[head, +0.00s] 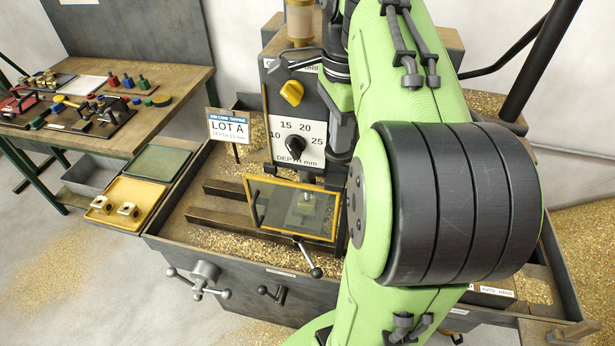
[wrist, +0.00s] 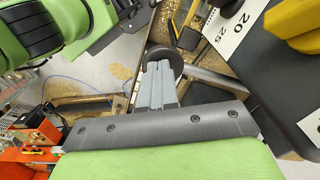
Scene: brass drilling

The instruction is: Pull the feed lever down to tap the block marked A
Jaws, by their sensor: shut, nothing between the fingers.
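The drilling machine (head: 290,118) stands in the middle of the head view. A small brass block (head: 306,200) shows dimly behind the yellow-framed guard window (head: 290,222); no mark on it is readable. My gripper (wrist: 158,68) is shut and empty in the wrist view; in the head view my arm hides it. Just beyond its fingertips is a dark round knob (wrist: 164,55), with a grey bar (wrist: 212,79) to its right. This may be the feed lever, but I cannot be sure. Whether the fingers touch the knob is unclear.
A LOT A sign (head: 230,128) stands left of the depth dial (head: 294,148). Two brass pieces lie on the yellow tray (head: 120,188); the green tray (head: 157,162) is empty. A workbench (head: 180,80) with tools stands at the left. Brass chips cover the machine's bed.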

